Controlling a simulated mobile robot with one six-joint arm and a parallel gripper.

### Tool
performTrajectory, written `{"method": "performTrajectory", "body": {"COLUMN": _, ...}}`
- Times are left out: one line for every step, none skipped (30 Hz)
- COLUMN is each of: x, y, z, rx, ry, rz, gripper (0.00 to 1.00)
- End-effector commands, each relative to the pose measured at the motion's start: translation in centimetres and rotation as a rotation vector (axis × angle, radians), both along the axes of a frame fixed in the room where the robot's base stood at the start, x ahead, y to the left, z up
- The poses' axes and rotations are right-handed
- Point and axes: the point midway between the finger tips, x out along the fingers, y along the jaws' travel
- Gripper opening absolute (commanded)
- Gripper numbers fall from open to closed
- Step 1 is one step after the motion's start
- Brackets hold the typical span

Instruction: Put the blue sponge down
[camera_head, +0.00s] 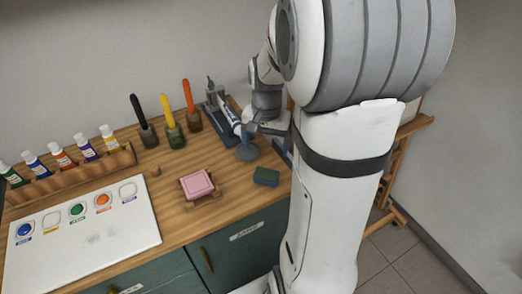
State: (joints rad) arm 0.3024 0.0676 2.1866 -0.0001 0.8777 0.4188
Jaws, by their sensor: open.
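The blue sponge (266,177), a small dark block with a greenish top, lies flat on the wooden worktop near its front right edge. My gripper (266,142) is just behind the sponge in the picture, with its jaws apart. I see no contact between the jaws and the sponge. My own arm covers the area right of the sponge and part of the gripper.
A pink block (197,184) on a small wooden stand is left of the sponge. A grey-blue funnel-shaped piece (247,153) and a grey stand (218,112) are close behind.

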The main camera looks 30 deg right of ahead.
Motion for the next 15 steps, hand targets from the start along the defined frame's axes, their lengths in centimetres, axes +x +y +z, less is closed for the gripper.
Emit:
{"method": "performTrajectory", "body": {"x": -0.5, "y": 0.8, "z": 0.8, "rx": -0.004, "ry": -0.015, "rz": 0.035, "gripper": 0.87}}
{"method": "performTrajectory", "body": {"x": -0.8, "y": 1.4, "z": 1.3, "rx": -0.008, "ry": -0.025, "rz": 0.063, "gripper": 0.87}}
{"method": "performTrajectory", "body": {"x": -1.5, "y": 2.3, "z": 2.0, "rx": -0.013, "ry": -0.040, "rz": 0.108, "gripper": 0.87}}
{"method": "performTrajectory", "body": {"x": -2.0, "y": 3.0, "z": 2.6, "rx": -0.018, "ry": -0.054, "rz": 0.145, "gripper": 0.87}}
{"method": "performTrajectory", "body": {"x": -2.7, "y": 3.8, "z": 3.1, "rx": -0.023, "ry": -0.068, "rz": 0.188, "gripper": 0.87}}
{"method": "performTrajectory", "body": {"x": -3.6, "y": 4.9, "z": 3.9, "rx": -0.030, "ry": -0.088, "rz": 0.247, "gripper": 0.87}}
{"method": "performTrajectory", "body": {"x": -4.3, "y": 5.6, "z": 4.4, "rx": -0.037, "ry": -0.104, "rz": 0.292, "gripper": 0.87}}
{"method": "performTrajectory", "body": {"x": -5.1, "y": 6.4, "z": 4.8, "rx": -0.042, "ry": -0.117, "rz": 0.336, "gripper": 0.87}}
{"method": "performTrajectory", "body": {"x": -6.1, "y": 7.3, "z": 5.3, "rx": -0.049, "ry": -0.136, "rz": 0.394, "gripper": 0.87}}
{"method": "performTrajectory", "body": {"x": -6.8, "y": 7.9, "z": 5.7, "rx": -0.055, "ry": -0.150, "rz": 0.434, "gripper": 0.87}}
{"method": "performTrajectory", "body": {"x": -7.5, "y": 8.5, "z": 5.9, "rx": -0.060, "ry": -0.163, "rz": 0.474, "gripper": 0.87}}
{"method": "performTrajectory", "body": {"x": -8.4, "y": 9.1, "z": 6.2, "rx": -0.067, "ry": -0.178, "rz": 0.523, "gripper": 0.87}}
{"method": "performTrajectory", "body": {"x": -9.0, "y": 9.5, "z": 6.4, "rx": -0.072, "ry": -0.190, "rz": 0.557, "gripper": 0.87}}
{"method": "performTrajectory", "body": {"x": -9.6, "y": 9.9, "z": 6.5, "rx": -0.076, "ry": -0.200, "rz": 0.587, "gripper": 0.87}}
{"method": "performTrajectory", "body": {"x": -10.2, "y": 10.3, "z": 6.6, "rx": -0.081, "ry": -0.211, "rz": 0.622, "gripper": 0.87}}
